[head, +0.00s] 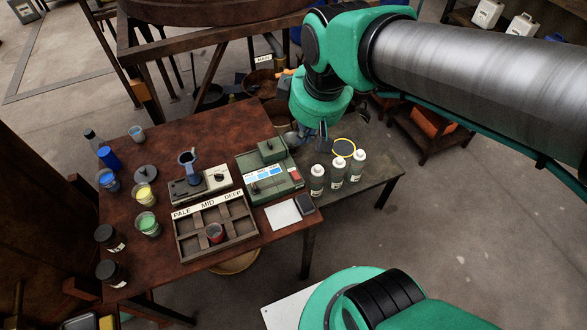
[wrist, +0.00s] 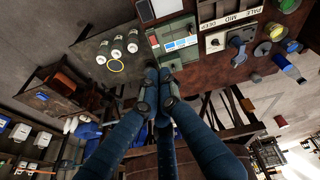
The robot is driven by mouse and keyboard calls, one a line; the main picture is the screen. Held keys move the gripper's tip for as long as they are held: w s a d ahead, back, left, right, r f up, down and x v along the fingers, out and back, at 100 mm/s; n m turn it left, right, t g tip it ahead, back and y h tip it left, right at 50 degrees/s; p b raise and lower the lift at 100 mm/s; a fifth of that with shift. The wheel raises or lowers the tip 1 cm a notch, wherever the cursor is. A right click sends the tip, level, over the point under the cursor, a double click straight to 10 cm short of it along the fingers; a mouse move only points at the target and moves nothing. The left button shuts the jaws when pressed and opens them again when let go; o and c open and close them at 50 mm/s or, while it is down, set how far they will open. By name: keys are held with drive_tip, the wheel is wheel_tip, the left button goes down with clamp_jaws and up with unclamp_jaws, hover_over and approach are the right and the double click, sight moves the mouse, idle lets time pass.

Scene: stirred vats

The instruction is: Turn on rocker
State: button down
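A green machine (head: 268,188) with a blue and white label stands at the right edge of the brown table; it also shows in the wrist view (wrist: 176,28). A small red part (head: 295,176) at its right end may be the rocker; its position on or off is too small to tell. My gripper (head: 323,132) hangs above and behind the machine, to the right of its raised green block (head: 271,150). In the wrist view my fingers (wrist: 158,78) come together at the tips with nothing visible between them. They are apart from the red part, as far as I can tell.
White-capped bottles (head: 337,171) and a yellow ring (head: 344,147) stand right of the machine. A white card (head: 283,216) lies in front.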

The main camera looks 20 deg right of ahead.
drive_tip(key=w+d+f+n+g+p, duration=0.1)
drive_tip(key=w+f+n+g+p, duration=0.25)
drive_tip(key=w+f+n, duration=0.4)
drive_tip(key=n+g+p, duration=0.2)
drive_tip(key=n+p, duration=0.2)
drive_tip(key=n, duration=0.1)
hover_over(294, 178)
drive_tip(key=w, duration=0.3)
wheel_tip(294, 178, down, 9)
drive_tip(key=shift+f+n, duration=0.35)
drive_tip(key=shift+f, duration=0.2)
drive_tip(key=shift+f, duration=0.1)
drive_tip(key=f, duration=0.4)
drive_tip(key=s+f+b, duration=0.1)
drive_tip(key=f, duration=0.4)
drive_tip(key=s+f+b, duration=0.1)
drive_tip(key=f, duration=0.3)
drive_tip(key=shift+s+f, duration=0.25)
drive_tip(key=shift+f, duration=0.05)
drive_tip(key=shift+s+f+b, duration=0.1)
drive_tip(key=shift+f+b, duration=0.05)
drive_tip(key=shift+b, duration=0.15)
